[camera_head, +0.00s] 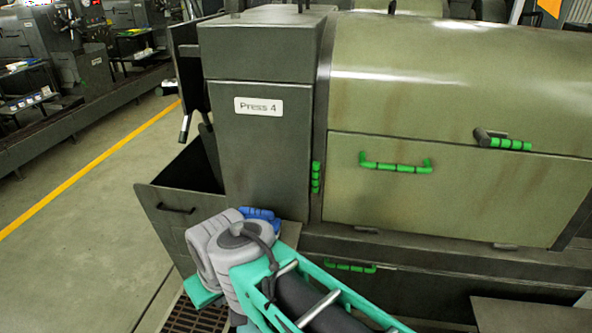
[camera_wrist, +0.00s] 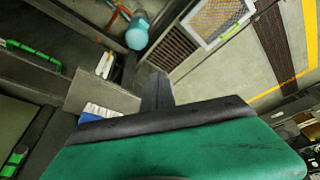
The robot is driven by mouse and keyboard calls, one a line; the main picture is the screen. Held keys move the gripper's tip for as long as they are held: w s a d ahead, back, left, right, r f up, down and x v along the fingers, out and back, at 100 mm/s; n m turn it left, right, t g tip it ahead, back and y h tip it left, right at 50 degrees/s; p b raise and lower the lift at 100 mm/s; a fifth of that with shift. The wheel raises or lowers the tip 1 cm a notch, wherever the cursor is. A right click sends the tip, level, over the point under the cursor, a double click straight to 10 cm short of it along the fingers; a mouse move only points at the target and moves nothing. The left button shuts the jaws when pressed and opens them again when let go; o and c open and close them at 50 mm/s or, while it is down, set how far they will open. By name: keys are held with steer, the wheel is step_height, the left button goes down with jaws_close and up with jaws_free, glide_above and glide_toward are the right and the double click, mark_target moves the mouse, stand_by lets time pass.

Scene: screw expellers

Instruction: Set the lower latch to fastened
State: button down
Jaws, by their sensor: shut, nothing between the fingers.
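A latch with a dark pivot and a green grip (camera_head: 503,142) sits near the top right of the olive panel, its grip lying roughly level. A second green grip (camera_head: 316,177) stands upright at the panel's left edge. I cannot tell for certain which is the lower latch. A green-gripped fitting also shows at the lower left of the wrist view (camera_wrist: 13,162). My gripper (camera_wrist: 157,90) is shut and empty in the wrist view, apart from these green grips. In the head view its fingers are hidden, and my arm is low, in front of the press.
A green handle (camera_head: 395,166) is on the panel and another (camera_head: 350,267) below it. The Press 4 cabinet (camera_head: 262,160) stands left of the panel. A small ledge (camera_head: 290,234) is behind my arm. An open-topped dark bin (camera_head: 170,205) is at left. Floor beyond is clear.

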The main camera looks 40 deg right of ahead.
mark_target(316, 176)
steer(key=w+d+r+m+g+h+p, duration=0.2)
steer(key=w+d+r, duration=0.4)
steer(key=d+r, duration=0.3)
steer(key=w+d+r+m+g+h+p, duration=0.2)
steer(key=w+d+r+m+h+p, duration=0.2)
steer(key=w+d+r+m, duration=0.3)
steer(key=d+r+h, duration=0.1)
steer(key=d+r, duration=0.2)
steer(key=d, duration=0.3)
steer(key=shift+w+r+m, duration=0.15)
steer(key=shift+w+m, duration=0.05)
steer(key=shift+m, duration=0.1)
steer(key=s+d+f+b, duration=0.3)
steer(key=d+f+b, duration=0.5)
steer(key=d, duration=0.1)
